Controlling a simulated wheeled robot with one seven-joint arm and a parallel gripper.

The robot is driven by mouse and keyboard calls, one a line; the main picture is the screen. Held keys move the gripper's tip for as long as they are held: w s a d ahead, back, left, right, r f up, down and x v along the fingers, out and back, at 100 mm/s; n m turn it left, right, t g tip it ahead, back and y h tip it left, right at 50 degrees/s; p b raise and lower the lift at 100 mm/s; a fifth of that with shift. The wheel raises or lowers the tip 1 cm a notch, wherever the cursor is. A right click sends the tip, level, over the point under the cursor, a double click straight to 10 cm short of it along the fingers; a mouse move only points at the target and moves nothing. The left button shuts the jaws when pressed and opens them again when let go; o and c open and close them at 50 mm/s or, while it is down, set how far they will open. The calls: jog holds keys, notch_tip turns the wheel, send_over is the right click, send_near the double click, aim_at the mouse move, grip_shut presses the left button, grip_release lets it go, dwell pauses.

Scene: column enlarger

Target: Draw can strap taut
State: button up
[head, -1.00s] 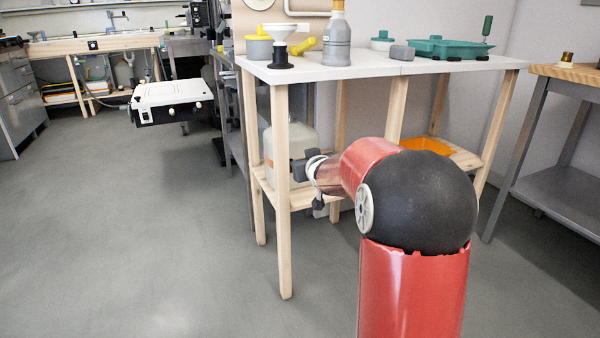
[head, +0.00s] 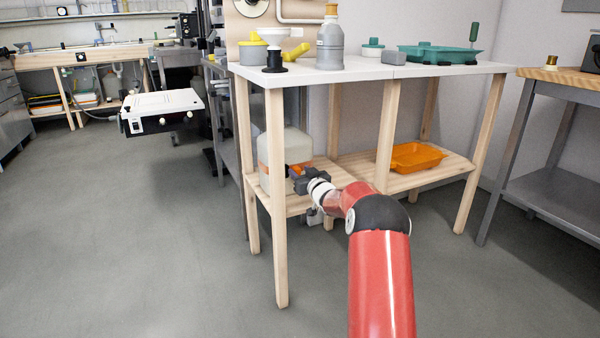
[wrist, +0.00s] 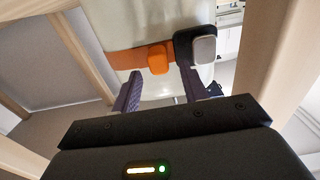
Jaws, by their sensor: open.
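The can (head: 290,143) is a pale container standing on the lower wooden shelf, partly behind a front table leg. An orange strap (wrist: 125,60) runs across the can, which fills the upper middle of the wrist view (wrist: 150,22). The strap ends in a thicker orange tab (wrist: 158,59). Right of the tab is a dark block with a grey face (wrist: 203,50). My gripper (wrist: 160,80) is open, its two fingers pointing at the can. The tab shows between the fingertips; I cannot tell whether they touch it. In the head view my gripper (head: 304,172) is close before the can.
Wooden table legs (head: 277,200) stand close on either side of my gripper. An orange tray (head: 417,157) lies on the shelf to the right. The white tabletop (head: 360,70) above holds a grey bottle (head: 331,42) and a green tray (head: 440,54). The floor in front is clear.

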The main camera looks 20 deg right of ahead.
jog(key=shift+w, duration=0.5)
grip_shut()
